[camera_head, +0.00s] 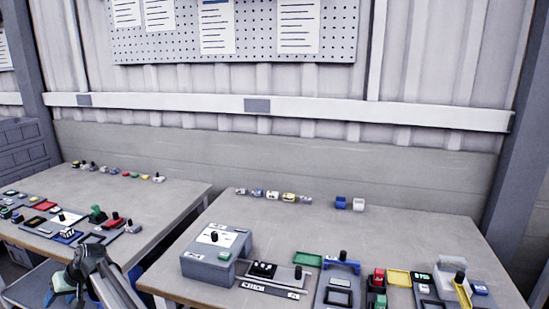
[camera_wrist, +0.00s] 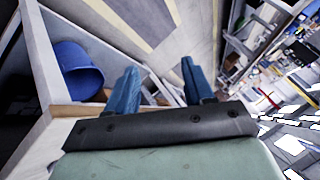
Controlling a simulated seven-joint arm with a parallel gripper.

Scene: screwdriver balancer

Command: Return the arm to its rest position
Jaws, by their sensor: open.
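My gripper (camera_wrist: 160,92) shows in the wrist view with its two blue fingers spread apart. It is open, with nothing between the fingers. The wrist camera looks past the fingers toward the floor and shelving, away from the table tops. In the head view, part of my arm rises at the lower left, in front of the gap between the two tables. I cannot make out the fingertips clearly there.
The right table (camera_head: 330,228) carries a grey box (camera_head: 212,258), small devices along its front, and bottles (camera_head: 273,195) and blue-and-white blocks (camera_head: 349,203) farther back. The left table (camera_head: 150,195) holds several devices. A blue bin (camera_wrist: 78,70) stands at left in the wrist view.

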